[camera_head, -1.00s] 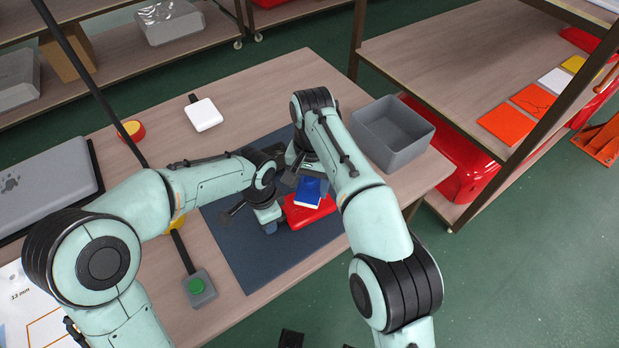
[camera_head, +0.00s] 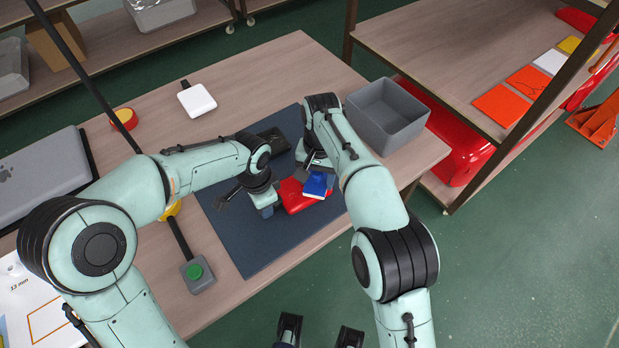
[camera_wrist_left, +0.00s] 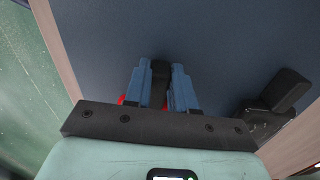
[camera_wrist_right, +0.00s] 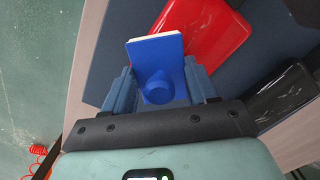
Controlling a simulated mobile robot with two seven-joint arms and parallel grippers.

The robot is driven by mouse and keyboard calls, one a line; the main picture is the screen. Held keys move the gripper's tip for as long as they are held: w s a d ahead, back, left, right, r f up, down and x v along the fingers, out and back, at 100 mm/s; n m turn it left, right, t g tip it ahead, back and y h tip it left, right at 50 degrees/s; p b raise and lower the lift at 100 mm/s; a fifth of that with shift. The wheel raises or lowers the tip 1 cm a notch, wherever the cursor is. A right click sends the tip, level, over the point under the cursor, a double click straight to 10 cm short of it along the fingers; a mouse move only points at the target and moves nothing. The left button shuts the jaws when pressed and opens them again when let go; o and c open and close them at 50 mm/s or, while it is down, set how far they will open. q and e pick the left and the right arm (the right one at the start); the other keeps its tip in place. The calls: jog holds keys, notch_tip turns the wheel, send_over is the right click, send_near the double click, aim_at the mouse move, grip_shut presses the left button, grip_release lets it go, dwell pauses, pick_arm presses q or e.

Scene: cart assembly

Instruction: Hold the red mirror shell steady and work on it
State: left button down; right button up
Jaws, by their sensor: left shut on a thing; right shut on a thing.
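The red mirror shell (camera_head: 291,197) lies on the dark blue mat (camera_head: 245,237); it also shows in the right wrist view (camera_wrist_right: 212,30). My left gripper (camera_head: 266,208) is at the shell's left side. In the left wrist view its fingers (camera_wrist_left: 160,88) are shut on a dark part, with a little red showing behind. My right gripper (camera_wrist_right: 160,95) is shut on the knob of a blue block (camera_wrist_right: 150,52) with a pale face. In the head view this block (camera_head: 316,187) overlaps the shell's right part. Whether it touches the shell, I cannot tell.
A black object (camera_head: 273,140) lies on the mat behind the shell. A grey bin (camera_head: 388,115) stands at the table's right corner. The mat's front is clear.

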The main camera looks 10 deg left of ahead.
aim_at(305, 187)
jog(key=shift+s+a, duration=1.05)
jog(key=shift+a, duration=0.05)
jog(key=shift+a+r, duration=0.1)
jog(key=shift+r, duration=3.95)
pick_arm(q)
jog(key=c, duration=0.9)
grip_release()
jog(key=shift+o, duration=0.2)
